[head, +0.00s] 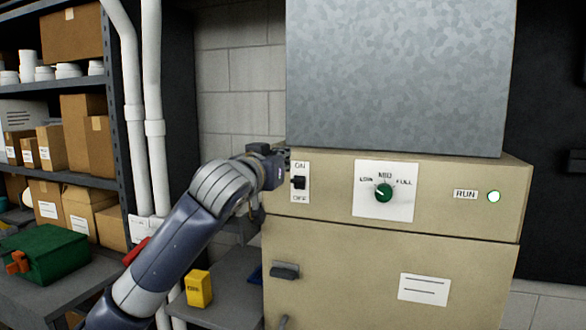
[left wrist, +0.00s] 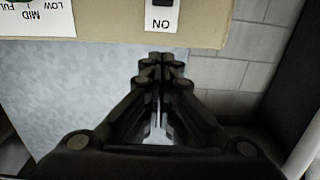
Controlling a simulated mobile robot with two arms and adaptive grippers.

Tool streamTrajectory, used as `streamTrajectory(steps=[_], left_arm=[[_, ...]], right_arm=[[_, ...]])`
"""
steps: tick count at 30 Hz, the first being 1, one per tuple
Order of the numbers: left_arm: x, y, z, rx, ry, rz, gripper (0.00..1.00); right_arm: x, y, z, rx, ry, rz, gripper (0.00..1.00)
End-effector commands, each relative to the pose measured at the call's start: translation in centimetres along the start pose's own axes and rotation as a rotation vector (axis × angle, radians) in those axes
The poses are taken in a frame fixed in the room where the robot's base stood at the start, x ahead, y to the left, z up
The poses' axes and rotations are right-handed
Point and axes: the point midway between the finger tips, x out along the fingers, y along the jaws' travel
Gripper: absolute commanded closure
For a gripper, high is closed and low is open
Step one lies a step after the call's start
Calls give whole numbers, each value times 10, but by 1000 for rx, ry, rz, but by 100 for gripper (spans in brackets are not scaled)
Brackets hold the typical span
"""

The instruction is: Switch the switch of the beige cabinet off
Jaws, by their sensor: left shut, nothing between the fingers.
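The beige cabinet (head: 340,255) stands in the middle right of the head view. Its black switch (head: 299,182) sits on a white plate between the words ON and OFF, at the left of the front panel. My left gripper (head: 284,160) is shut and empty, beside the upper left of the switch plate. In the left wrist view, which is upside down, the shut fingers (left wrist: 158,68) point at the panel edge near the word ON. The switch (left wrist: 162,2) is mostly cut off at the top there. My right gripper is not in view.
A green knob (head: 383,193) marked LOW, MID, FULL and a lit RUN lamp (head: 493,197) are on the same panel. A metal duct (head: 400,75) rises above. A low grey table with a yellow box (head: 198,288) and white pipes (head: 153,100) are left of the cabinet.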

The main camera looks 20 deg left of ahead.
Motion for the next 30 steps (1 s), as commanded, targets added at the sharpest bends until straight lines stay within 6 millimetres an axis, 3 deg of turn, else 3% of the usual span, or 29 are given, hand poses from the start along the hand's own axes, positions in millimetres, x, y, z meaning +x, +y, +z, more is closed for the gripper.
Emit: streamTrajectory(steps=[16, 21, 30], left_arm=[[88, 0, -4, 1, -2, -1, 100], [78, 0, 23, 3, -3, 1, 100], [72, 0, 38, 1, 0, 1, 100]], right_arm=[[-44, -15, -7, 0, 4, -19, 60], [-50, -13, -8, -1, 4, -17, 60], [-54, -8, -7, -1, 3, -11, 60]])
